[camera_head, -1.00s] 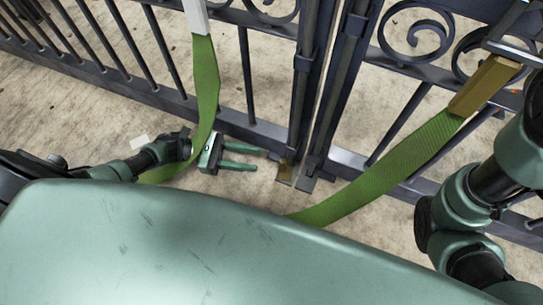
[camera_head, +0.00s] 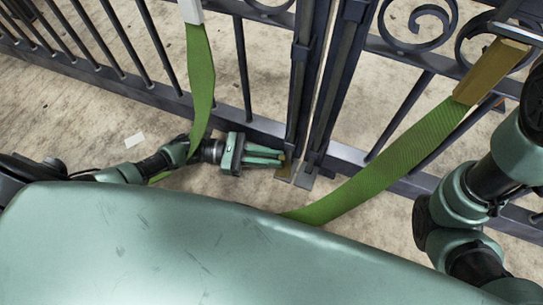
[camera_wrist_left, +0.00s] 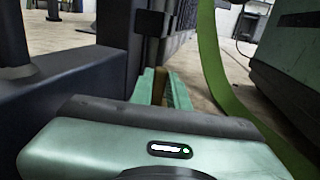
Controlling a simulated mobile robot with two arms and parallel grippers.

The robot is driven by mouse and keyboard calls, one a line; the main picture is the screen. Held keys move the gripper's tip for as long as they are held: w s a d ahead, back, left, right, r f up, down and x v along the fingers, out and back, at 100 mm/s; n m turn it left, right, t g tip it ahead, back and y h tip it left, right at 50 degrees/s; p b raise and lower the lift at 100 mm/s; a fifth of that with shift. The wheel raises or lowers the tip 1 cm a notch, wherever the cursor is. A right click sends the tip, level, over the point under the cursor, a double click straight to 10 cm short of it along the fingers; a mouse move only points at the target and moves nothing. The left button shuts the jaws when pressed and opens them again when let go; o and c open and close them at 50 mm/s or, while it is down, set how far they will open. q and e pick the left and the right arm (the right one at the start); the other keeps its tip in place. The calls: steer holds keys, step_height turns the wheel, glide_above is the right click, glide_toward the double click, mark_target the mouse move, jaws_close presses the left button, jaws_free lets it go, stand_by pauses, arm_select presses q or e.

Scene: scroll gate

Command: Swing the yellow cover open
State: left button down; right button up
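A small yellow-brown piece (camera_head: 283,158), likely the yellow cover, sits low at the foot of the gate's middle posts, mostly hidden by my fingers. My left gripper (camera_head: 283,157) reaches right, low along the gate, with its fingers parted and their tips at this piece. In the left wrist view the yellow-brown piece (camera_wrist_left: 160,88) shows in the gap between the two green fingers (camera_wrist_left: 160,90). Whether the fingers touch it I cannot tell. My right gripper is out of view; only my right arm shows at the right.
The dark iron gate (camera_head: 240,75) spans the back, with upright bars and scrolls. Another green strap (camera_head: 400,150) slopes at the right below a yellow-brown block (camera_head: 490,70). Pale floor (camera_head: 65,120) is free at left.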

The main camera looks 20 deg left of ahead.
arm_select(q)
steer(key=n+t+p, duration=0.1)
steer(key=n+t+y+p, duration=0.1)
steer(key=t, duration=0.1)
steer(key=shift+s+a+r+p, duration=0.1)
steer(key=shift+s+r+p, duration=0.05)
steer(key=shift+s+p, duration=0.25)
steer(key=n+t, duration=0.1)
steer(key=n+t+y+p, duration=0.1)
steer(key=t, duration=0.1)
steer(key=shift+s+y, duration=0.25)
steer(key=shift+y, duration=0.05)
steer(key=shift+s+n+t+y+p, duration=0.15)
steer(key=shift+n+t+y+p, duration=0.4)
steer(key=shift+n+t+y, duration=0.25)
steer(key=shift+a, duration=0.1)
steer(key=c, duration=1.4)
jaws_free()
steer(key=shift+o, duration=0.2)
steer(key=shift+s, duration=0.1)
